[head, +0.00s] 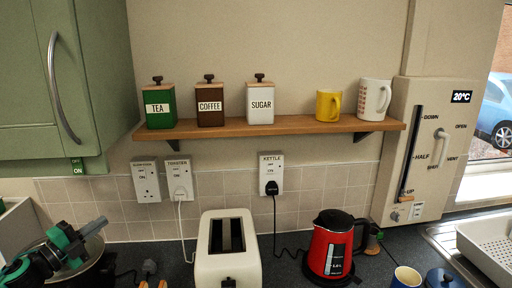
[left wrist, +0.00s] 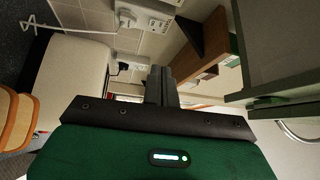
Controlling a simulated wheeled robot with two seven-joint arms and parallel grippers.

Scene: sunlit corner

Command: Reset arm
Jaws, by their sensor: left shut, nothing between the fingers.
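My left gripper (head: 98,226) is at the lower left of the head view, in front of the tiled wall and left of the toaster. Its grey fingers point up and to the right. In the left wrist view its fingers (left wrist: 160,86) are together with nothing between them. It appears to touch nothing. Part of my green and black left arm shows behind it, over a round metal bowl or pan (head: 75,272). My right gripper is in neither view.
A cream toaster (head: 228,255) and red kettle (head: 331,245) stand on the dark worktop. A wooden shelf (head: 270,126) holds canisters and mugs. A green cupboard (head: 90,90) hangs at upper left.

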